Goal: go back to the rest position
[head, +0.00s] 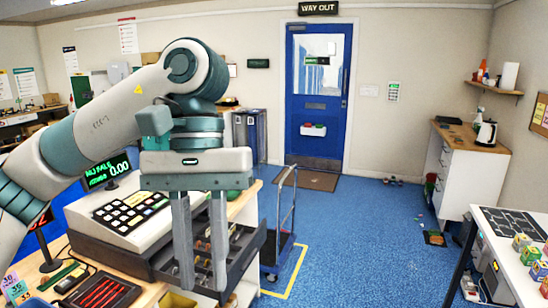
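My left arm comes in from the left, and my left gripper (203,284) hangs with its fingers pointing down. The fingers are apart with nothing seen held between them. The gripper is in front of the till (124,217) and its open cash drawer (246,262), hiding part of the drawer. I cannot tell the height of the fingertips over the drawer. My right gripper is not in view.
A wooden counter (142,293) carries the till, a green-lit display (107,171) and a dark tray (101,293). A trolley (283,240) stands beyond. A white table (497,232) with small boxes is at right. Blue floor (365,235) lies clear between.

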